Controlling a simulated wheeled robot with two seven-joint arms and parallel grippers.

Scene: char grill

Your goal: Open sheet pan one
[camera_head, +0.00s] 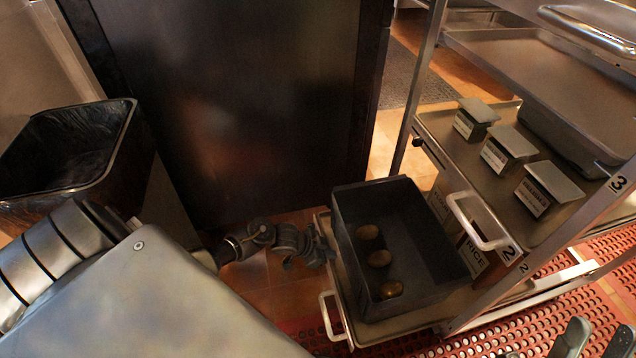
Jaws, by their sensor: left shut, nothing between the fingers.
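The lowest sheet pan (387,325) is on the rack, with a pale handle (330,318) at its front left. No number is readable on it, but it sits below the pan marked 2, so I take it as sheet pan one. It sticks out to the left past the rack's upright. A dark rectangular bin (437,283) with three brown round items stands on it. My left gripper (318,246) is shut and empty, just left of the bin, near the pan's left edge and above the handle. My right gripper (594,340) shows only as two separated fingertips at the bottom right.
The second pan (457,160) has a white handle (484,221) and carries several labelled metal containers. A third pan (530,68) is above it. A black-lined bin (75,150) stands at the left, beside a dark panel (235,90). Red perforated matting (520,335) covers the floor at right.

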